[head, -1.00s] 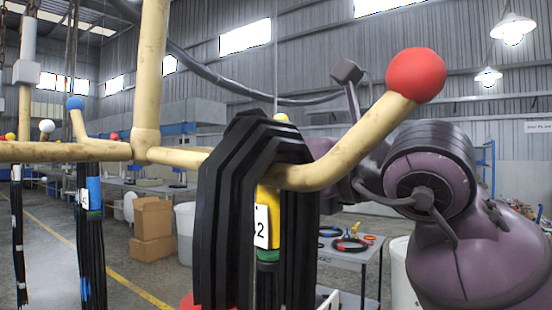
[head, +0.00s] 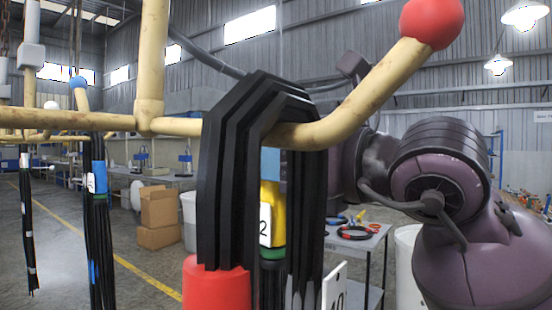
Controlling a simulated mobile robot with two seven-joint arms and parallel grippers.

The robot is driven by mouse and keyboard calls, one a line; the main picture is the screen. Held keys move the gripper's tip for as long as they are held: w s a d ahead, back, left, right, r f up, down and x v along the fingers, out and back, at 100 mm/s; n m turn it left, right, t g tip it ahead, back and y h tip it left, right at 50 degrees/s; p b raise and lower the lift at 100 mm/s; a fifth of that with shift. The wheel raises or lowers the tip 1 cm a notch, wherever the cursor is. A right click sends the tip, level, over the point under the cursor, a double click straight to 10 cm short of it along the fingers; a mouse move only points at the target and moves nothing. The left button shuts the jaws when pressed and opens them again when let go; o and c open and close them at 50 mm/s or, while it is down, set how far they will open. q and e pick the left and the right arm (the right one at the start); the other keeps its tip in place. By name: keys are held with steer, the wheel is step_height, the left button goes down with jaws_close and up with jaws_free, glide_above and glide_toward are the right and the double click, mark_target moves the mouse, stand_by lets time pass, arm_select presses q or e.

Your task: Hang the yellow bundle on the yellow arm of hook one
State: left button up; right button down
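A yellow band (head: 278,205) on black hoses, with a white tag (head: 265,225) reading 2, shows through the gap of a nearer black hose bundle (head: 228,170). A blue patch lies above the yellow and a green band below it. The nearer bundle drapes over the cream arm with the red ball (head: 432,22) and has a red band (head: 216,287). No yellow-tipped arm shows now. My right arm (head: 435,180) reaches in from the right behind the red-tipped arm; its gripper is hidden behind the hoses. My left gripper is not in view.
A blue-tipped arm (head: 79,84) stands at left, with a blue-banded bundle (head: 98,180) hanging below. A white plate (head: 335,287) is at the bottom centre. A table with coils (head: 352,232) and cardboard boxes (head: 158,215) stand behind.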

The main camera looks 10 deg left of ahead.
steer(key=shift+r, duration=0.15)
steer(key=c, duration=0.7)
jaws_free()
